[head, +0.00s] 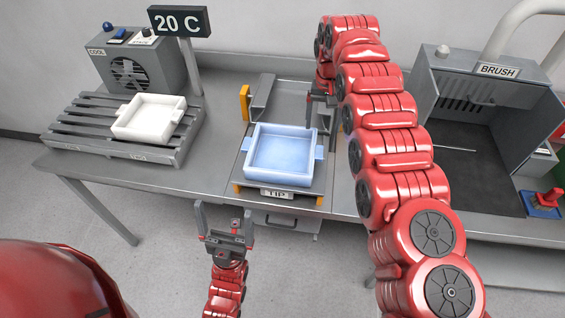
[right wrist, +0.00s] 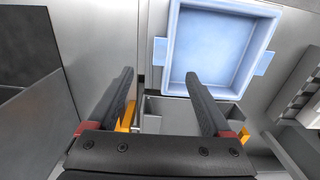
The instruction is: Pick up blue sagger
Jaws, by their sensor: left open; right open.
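The blue sagger (head: 278,176) is a square, shallow, pale blue tray with a tab on each side. It sits level and empty on the stand marked TIP (head: 313,199). It also shows at the top of the right wrist view (right wrist: 215,48). My right gripper (head: 322,98) is open and empty beside the sagger's back right corner, partly hidden by my arm. My left gripper (head: 223,212) is open and empty in front of the bench, left of the stand.
A white sagger (head: 148,130) stands on a slatted rack (head: 85,140) at left, below the COOL fan unit (head: 128,68). The BRUSH booth (head: 478,90) is at right. An orange-ended grey part (head: 262,97) rises behind the blue sagger. Bare bench lies left of the stand.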

